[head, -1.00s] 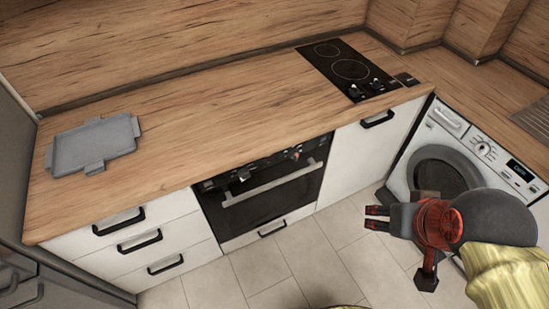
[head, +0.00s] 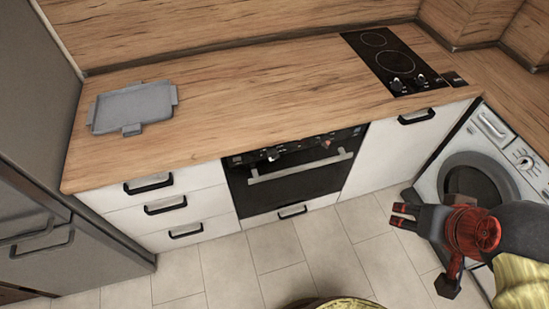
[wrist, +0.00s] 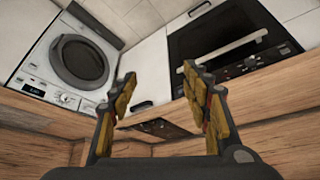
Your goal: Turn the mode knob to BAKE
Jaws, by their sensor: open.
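The black oven (head: 296,178) is built in under the counter, with a pale bar handle across its door. Its control panel (head: 296,147) runs along the top edge, with a knob (head: 272,155) left of centre and another knob (head: 326,143) to the right. The mode knob and its BAKE mark cannot be told apart at this size. My gripper (head: 402,215) is open and empty, to the right of the oven and apart from it, in front of the washing machine. In the wrist view, its spread fingers (wrist: 160,78) frame empty space; the oven panel (wrist: 250,65) shows upside down at upper right.
The wooden counter (head: 240,95) carries a grey tray (head: 134,106) at left and a black hob (head: 398,63) at right. The washing machine (head: 478,180) stands right, the fridge (head: 30,195) left. Tiled floor before the oven is clear.

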